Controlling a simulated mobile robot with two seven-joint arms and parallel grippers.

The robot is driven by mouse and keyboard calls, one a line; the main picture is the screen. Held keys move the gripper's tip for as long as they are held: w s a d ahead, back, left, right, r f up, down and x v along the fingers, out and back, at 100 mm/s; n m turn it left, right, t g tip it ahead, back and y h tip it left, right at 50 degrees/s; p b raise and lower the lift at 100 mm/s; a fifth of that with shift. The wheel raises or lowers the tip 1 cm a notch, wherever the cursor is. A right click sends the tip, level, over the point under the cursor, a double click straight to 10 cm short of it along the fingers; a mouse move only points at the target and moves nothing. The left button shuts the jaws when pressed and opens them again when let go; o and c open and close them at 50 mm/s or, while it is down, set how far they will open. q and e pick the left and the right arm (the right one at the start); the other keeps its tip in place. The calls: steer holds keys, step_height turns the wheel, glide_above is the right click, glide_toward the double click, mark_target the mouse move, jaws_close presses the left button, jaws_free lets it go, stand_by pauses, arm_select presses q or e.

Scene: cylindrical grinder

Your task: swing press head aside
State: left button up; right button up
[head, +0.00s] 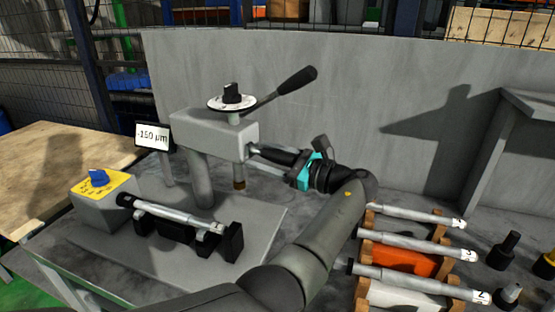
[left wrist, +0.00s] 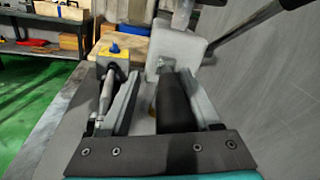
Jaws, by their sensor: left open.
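The press head (head: 215,132) is a grey block on a round post, with a black-knobbed dial (head: 232,98) on top and a black-handled lever (head: 290,88) angled up to the right. Its ram with a brass tip points down over the base plate. My left gripper (head: 252,158) is open at the right side of the head, fingers pointing left. In the left wrist view, the head (left wrist: 172,48) stands just beyond the open fingers (left wrist: 162,78); I cannot tell whether they touch it. My right gripper is not in view.
A yellow-topped box with a blue knob (head: 98,180) and a display reading -150 µm (head: 153,136) stand nearby. Labelled shafts (head: 415,241) lie in a wooden rack at right. A grey wall stands behind.

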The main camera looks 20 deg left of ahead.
arm_select(q)
steer(key=s+d+b, duration=0.1)
steer(key=d+b, duration=0.3)
steer(key=d, duration=1.1)
steer(key=shift+s, duration=0.4)
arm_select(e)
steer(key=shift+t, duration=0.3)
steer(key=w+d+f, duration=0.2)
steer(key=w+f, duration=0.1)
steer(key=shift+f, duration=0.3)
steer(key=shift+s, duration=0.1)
